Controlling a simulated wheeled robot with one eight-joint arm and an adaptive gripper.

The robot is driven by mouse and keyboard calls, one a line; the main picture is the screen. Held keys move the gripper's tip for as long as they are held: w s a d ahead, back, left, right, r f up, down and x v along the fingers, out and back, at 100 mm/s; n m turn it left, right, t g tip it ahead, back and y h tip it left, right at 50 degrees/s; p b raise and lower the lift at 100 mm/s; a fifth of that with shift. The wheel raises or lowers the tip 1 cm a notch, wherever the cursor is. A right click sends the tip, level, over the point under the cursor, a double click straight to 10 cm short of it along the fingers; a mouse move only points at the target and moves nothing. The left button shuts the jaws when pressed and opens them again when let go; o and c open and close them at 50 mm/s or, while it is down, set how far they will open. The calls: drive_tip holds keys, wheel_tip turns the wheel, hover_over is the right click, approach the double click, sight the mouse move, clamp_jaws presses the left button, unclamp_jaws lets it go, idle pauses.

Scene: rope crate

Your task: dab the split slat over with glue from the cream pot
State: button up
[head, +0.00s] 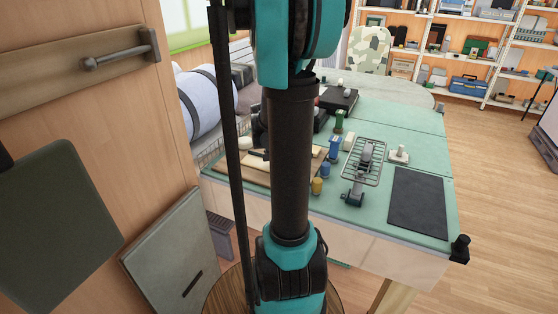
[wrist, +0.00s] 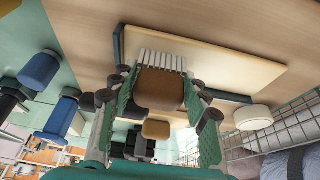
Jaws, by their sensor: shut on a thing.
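My gripper (wrist: 160,100) is shut on a brush (wrist: 160,88), a brown block with a row of white bristles pointing away from me. The bristles show against a pale wooden slat (wrist: 235,65) on a larger board; I cannot tell whether they touch it. No split is clear on the slat from here. A round cream pot (wrist: 253,118) stands to the right of the slat in the wrist view. In the head view the cream pot (head: 245,143) is beside the boards at the left of the bench, and my arm hides most of the gripper and slat.
Dark bars lie at the slat's edges. Blue containers (wrist: 40,68) stand left in the wrist view. A wire basket edges the bench.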

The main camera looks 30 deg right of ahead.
drive_tip(key=shift+w, duration=0.1)
drive_tip(key=shift+w+a+r, duration=0.1)
drive_tip(key=shift+w+a, duration=1.05)
drive_tip(key=shift+w, duration=0.2)
drive_tip(key=shift+w+a, duration=0.55)
drive_tip(key=shift+w, duration=0.2)
drive_tip(key=shift+w+a, duration=0.55)
drive_tip(key=shift+w, duration=0.15)
drive_tip(key=shift+s, duration=0.1)
drive_tip(key=shift+s+d, duration=0.1)
drive_tip(key=shift+w+a, duration=0.65)
drive_tip(key=shift+w, duration=0.2)
drive_tip(key=shift+w+a, duration=0.6)
drive_tip(key=shift+w, duration=0.2)
